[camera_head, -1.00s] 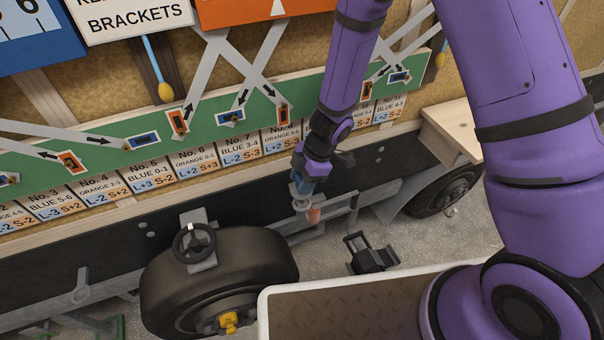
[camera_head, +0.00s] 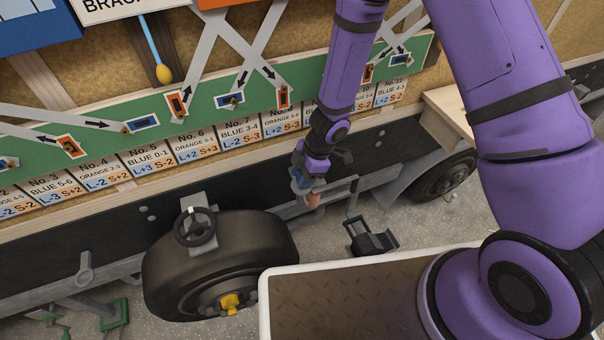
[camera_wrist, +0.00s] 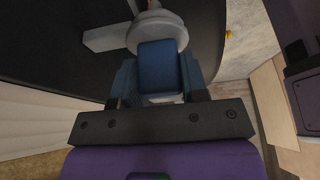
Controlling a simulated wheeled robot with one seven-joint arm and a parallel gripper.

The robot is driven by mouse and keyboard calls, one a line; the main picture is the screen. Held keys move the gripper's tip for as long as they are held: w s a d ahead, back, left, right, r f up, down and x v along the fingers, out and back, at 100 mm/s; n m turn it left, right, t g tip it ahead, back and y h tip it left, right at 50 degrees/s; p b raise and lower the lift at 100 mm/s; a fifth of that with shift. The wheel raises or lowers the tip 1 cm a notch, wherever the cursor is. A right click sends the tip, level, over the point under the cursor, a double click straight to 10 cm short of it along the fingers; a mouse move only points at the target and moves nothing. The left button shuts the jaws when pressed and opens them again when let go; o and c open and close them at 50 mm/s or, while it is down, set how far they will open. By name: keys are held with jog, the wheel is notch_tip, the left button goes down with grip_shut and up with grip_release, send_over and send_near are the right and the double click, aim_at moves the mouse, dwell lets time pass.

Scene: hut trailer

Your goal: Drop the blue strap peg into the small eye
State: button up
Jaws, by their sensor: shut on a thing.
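My gripper (camera_head: 303,186) is low beside the trailer's dark side rail, right of the spare wheel. It is shut on the blue strap peg (camera_wrist: 158,68), whose blue block shows between the two fingers in the wrist view. Just beyond the block is a round pale grey piece (camera_wrist: 156,24) with a grey bar (camera_wrist: 106,37) running left. I cannot tell whether this is the small eye, or whether the peg is in it. In the head view the gripper hides most of this spot. A pinkish-orange piece (camera_head: 313,200) shows just below the gripper.
The spare wheel (camera_head: 220,262) with a handwheel (camera_head: 195,227) stands left of the gripper. A black bracket (camera_head: 370,238) is to the right on the gravel. A white-rimmed tray (camera_head: 340,305) is in front. A wooden box (camera_head: 455,125) stands above the right wheel (camera_head: 443,180).

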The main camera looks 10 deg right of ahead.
jog(key=o, duration=1.1)
jog(key=shift+c, duration=0.2)
jog(key=v, duration=1)
jog(key=shift+r, duration=0.4)
jog(key=shift+d, duration=0.15)
